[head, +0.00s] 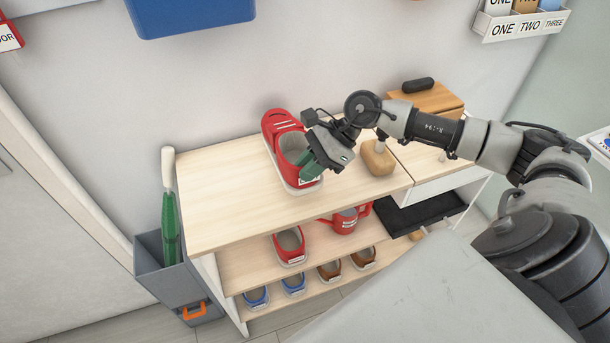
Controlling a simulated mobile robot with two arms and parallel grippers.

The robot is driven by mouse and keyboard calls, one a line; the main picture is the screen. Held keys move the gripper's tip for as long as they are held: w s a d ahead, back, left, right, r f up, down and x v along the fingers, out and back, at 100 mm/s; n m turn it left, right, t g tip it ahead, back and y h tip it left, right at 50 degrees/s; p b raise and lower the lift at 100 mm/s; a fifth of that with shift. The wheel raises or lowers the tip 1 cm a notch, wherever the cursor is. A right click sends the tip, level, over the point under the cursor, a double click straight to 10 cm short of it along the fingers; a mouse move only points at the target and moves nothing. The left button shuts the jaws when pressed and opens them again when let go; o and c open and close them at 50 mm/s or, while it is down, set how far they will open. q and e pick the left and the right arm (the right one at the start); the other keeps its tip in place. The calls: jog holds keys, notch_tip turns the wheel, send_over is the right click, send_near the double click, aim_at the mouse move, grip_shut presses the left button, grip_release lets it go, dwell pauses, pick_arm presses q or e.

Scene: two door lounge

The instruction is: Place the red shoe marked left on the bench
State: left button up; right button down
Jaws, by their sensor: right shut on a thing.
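A red shoe (284,130) with a pale sole is on or just above the wooden bench top (215,190); I cannot tell whether the sole touches. A small white label shows at its heel, too small to read. My right gripper (312,165) is shut on the heel end of this red shoe and hides part of it. A second red shoe (290,247) sits on the shelf below the bench top. My left gripper is not in view.
A wooden brush-like block (378,157) stands right of the gripper. A red watering can (345,221) is on the middle shelf, with blue shoes (256,297) and brown shoes (330,271) below. A grey bin (165,282) with a green umbrella (170,225) stands left. The bench top's left part is clear.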

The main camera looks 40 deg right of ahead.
jog(key=shift+w+a+f, duration=0.15)
jog(key=shift+w+f, duration=0.2)
notch_tip(320, 180, down, 4)
jog(key=shift+s+r+p, duration=0.1)
jog(key=shift+r+p, duration=0.1)
jog(key=shift+p, duration=0.25)
jog(key=c, duration=1.1)
grip_release()
jog(key=b+v, duration=0.2)
jog(key=v, duration=1)
